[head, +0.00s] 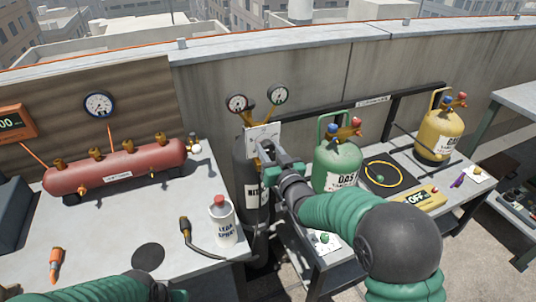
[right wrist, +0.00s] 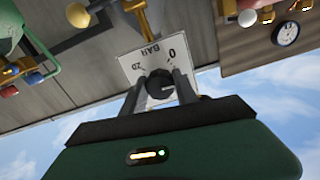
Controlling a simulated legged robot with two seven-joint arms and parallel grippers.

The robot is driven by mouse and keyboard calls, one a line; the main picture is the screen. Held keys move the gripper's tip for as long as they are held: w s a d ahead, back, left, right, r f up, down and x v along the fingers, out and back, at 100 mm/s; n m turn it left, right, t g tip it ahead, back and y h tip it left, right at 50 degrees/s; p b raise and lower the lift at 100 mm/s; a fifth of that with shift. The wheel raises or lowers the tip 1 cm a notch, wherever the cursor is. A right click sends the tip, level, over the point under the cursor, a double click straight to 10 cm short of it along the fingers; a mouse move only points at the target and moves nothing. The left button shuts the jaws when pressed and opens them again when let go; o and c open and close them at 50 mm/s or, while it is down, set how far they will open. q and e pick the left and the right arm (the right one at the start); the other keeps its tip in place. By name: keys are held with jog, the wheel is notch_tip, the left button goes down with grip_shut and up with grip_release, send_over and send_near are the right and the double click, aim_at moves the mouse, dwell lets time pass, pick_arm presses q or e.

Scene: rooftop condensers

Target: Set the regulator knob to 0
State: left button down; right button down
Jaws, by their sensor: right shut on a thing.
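The regulator's white plate (head: 262,136) stands above a dark nitrogen cylinder (head: 257,200), under two round gauges (head: 237,103). My right gripper (head: 266,164) reaches the front of the plate and hides the knob in the head view. In the right wrist view, the plate (right wrist: 132,65) appears upside down, with "0", "20" and "BAR" on it. The dark regulator knob (right wrist: 160,84) sits between the fingers of my right gripper (right wrist: 160,92), which are shut on it. I cannot tell clearly where the knob points. Only my left arm's green sleeve shows at the bottom left; its gripper is out of view.
Left bench: a red manifold (head: 118,170), a white spray bottle (head: 222,222) and an orange-handled tool (head: 55,264). Right bench: a green gas cylinder (head: 335,162) close to my right arm, a yellow cylinder (head: 440,130) and a scale reading OFF (head: 418,198). A wall stands behind.

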jog(key=n+b, duration=0.1)
jog(key=n, duration=0.1)
jog(key=n+b, duration=0.2)
jog(key=n, duration=0.1)
jog(key=shift+f+n, duration=0.3)
jog(key=shift+f, duration=0.05)
jog(key=n+b, duration=0.2)
jog(key=n, duration=0.2)
jog(key=shift+n+b, duration=0.3)
jog(key=shift+b, duration=0.05)
jog(key=c, duration=1.3)
grip_release()
jog(key=shift+c, duration=0.2)
jog(key=o, duration=0.4)
jog(key=shift+r, duration=0.25)
jog(key=p+v, duration=0.1)
jog(key=v, duration=1.6)
jog(key=shift+w, duration=0.1)
